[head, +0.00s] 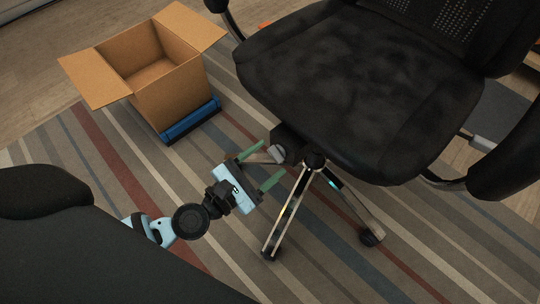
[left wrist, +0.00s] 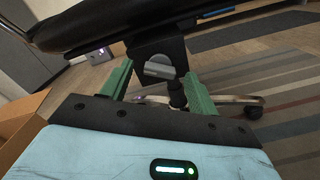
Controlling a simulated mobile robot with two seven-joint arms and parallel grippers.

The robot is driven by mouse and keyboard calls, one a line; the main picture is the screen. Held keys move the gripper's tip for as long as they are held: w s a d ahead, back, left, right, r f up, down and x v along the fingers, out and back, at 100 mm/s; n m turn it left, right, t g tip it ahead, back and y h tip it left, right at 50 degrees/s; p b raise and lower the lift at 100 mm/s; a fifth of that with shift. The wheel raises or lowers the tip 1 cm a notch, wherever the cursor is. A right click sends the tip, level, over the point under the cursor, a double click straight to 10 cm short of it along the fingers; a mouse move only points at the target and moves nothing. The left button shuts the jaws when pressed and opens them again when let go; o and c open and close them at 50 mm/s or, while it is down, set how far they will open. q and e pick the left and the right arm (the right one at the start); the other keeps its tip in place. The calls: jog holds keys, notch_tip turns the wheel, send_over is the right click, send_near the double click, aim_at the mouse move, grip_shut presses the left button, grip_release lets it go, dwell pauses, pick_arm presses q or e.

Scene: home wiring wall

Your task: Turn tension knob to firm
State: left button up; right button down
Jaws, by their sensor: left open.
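The tension knob (left wrist: 158,69) is a grey round knob with a raised bar, on the black housing under the chair's seat. In the left wrist view it shows between and beyond my two green fingers. In the head view the knob (head: 278,154) sits below the seat's front edge. My left gripper (head: 264,164) is open, its fingers pointing at the knob from the left, with one finger above it and one below. Any contact cannot be told. The black office chair (head: 365,75) stands upright on metal legs. My right gripper is not in view.
The chair's metal legs (head: 285,215) spread just right of my left gripper. The striped rug (head: 130,185) is mostly clear in front of the chair.

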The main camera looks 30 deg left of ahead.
pick_arm(q)
jog(key=shift+w+d, duration=0.25)
jog(key=shift+w, duration=0.55)
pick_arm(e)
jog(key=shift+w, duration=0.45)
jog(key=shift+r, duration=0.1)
pick_arm(q)
jog(key=c, duration=1)
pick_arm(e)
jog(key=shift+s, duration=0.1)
